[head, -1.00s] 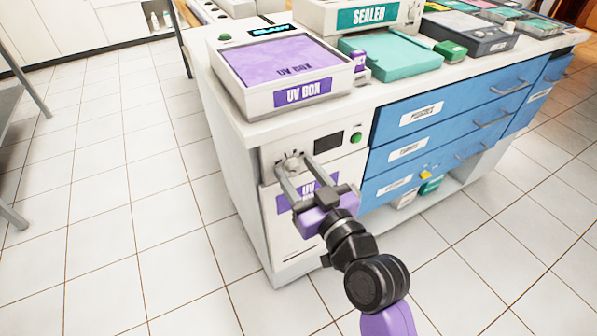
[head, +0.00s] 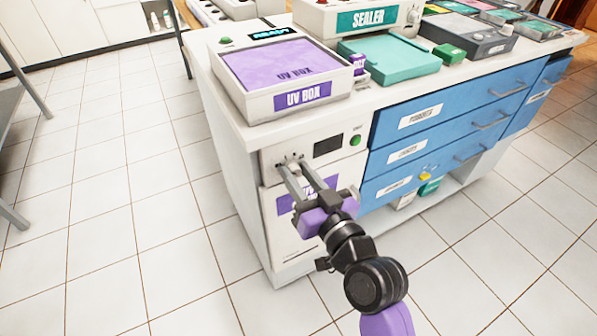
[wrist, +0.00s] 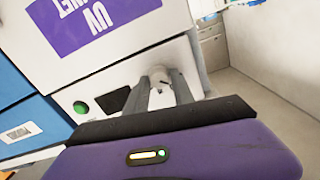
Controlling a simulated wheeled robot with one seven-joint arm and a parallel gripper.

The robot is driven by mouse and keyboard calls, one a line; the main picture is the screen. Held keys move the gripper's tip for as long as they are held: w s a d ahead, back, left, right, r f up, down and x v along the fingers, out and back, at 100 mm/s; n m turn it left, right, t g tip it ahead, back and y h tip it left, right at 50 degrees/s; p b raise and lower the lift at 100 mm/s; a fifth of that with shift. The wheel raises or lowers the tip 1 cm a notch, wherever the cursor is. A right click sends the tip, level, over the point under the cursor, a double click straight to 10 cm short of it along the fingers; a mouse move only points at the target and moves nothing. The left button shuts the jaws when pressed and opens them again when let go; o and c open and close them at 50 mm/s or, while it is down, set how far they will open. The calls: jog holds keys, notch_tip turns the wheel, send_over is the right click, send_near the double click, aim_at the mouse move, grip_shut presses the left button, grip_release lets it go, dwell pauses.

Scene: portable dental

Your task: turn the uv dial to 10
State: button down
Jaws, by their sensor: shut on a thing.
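The uv dial (head: 293,162) is a small pale knob on the white front panel of the UV cabinet (head: 285,232), below the UV box. My gripper (head: 292,167) reaches it from the front, with one grey finger on each side, shut on the dial. In the wrist view the dial (wrist: 160,75) shows pale between the fingertips (wrist: 162,84). The fingers hide part of it and its scale, so I cannot read its setting. A dark display (head: 328,145) and a green button (head: 355,140) sit right of the dial in the head view.
The UV box (head: 245,100) with a purple lid stands on the counter above. Blue drawers (head: 430,120) with handles are to the right of the cabinet. A sealer (head: 350,20) and a teal tray (head: 390,58) stand on the counter. The tiled floor on the left is clear.

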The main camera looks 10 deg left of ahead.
jog(key=m+p, duration=0.3)
jog(key=m, duration=0.4)
jog(key=shift+d, duration=0.1)
jog(key=m+p, duration=0.2)
jog(key=m, duration=0.1)
jog(key=shift+w+m, duration=0.1)
jog(key=shift+m, duration=0.3)
jog(key=shift+f+m+p, duration=0.15)
jog(key=shift+m+p, duration=0.45)
jog(key=shift+m, duration=0.9)
jog(key=c, duration=1.1)
grip_release()
jog(key=v, duration=0.7)
jog(key=shift+s+d, duration=0.25)
jog(key=shift+s, duration=0.1)
